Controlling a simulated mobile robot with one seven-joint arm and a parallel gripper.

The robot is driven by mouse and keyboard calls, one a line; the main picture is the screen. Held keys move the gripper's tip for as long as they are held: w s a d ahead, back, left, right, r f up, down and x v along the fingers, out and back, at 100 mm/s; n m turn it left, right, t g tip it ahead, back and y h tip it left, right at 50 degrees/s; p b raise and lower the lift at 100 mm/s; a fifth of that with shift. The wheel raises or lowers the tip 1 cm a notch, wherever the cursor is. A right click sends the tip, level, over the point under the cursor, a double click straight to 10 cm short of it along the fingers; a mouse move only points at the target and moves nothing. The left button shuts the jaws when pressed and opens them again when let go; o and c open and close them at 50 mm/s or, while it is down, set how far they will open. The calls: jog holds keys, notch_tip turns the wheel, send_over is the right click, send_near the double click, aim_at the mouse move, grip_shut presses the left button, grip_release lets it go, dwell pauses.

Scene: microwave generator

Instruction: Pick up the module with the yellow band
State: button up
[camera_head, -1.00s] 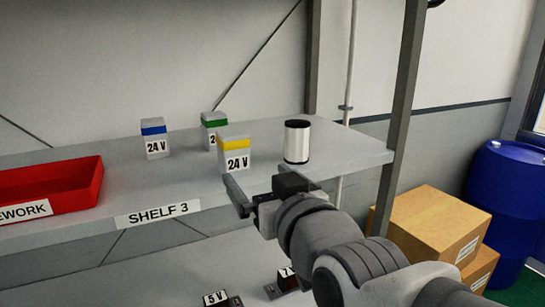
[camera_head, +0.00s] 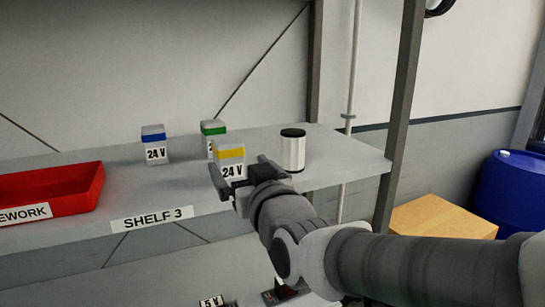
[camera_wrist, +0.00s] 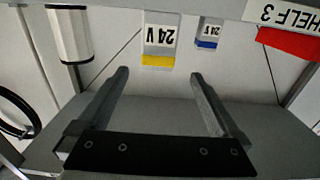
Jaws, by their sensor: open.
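The module with the yellow band (camera_head: 230,153) stands upright on the front part of the shelf in the head view, with a "24 V" label. It also shows upside down in the wrist view (camera_wrist: 160,40), ahead of my fingers and between their lines. My gripper (camera_head: 239,167) is open and empty in front of the module, with one finger to each side of it in the head view. The wrist view shows both fingers of my gripper (camera_wrist: 158,76) spread apart, with a gap to the module. The fingers and wrist hide the module's lower right part in the head view.
A green-banded module (camera_head: 212,130) stands close behind, partly hidden. A blue-banded module (camera_head: 154,150) stands further left. A white can with a black top (camera_head: 292,152) stands close on the right. A red tray (camera_head: 90,190) lies at the left of the shelf (camera_head: 340,160).

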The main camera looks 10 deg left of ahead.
aim_at(232, 154)
jog(key=shift+p+x, duration=0.55)
jog(key=shift+x, duration=2.15)
jog(key=shift+p+x, duration=0.8)
jog(key=shift+x, duration=1.65)
jog(key=shift+d+f, duration=0.1)
jog(key=shift+f, duration=0.05)
grip_shut()
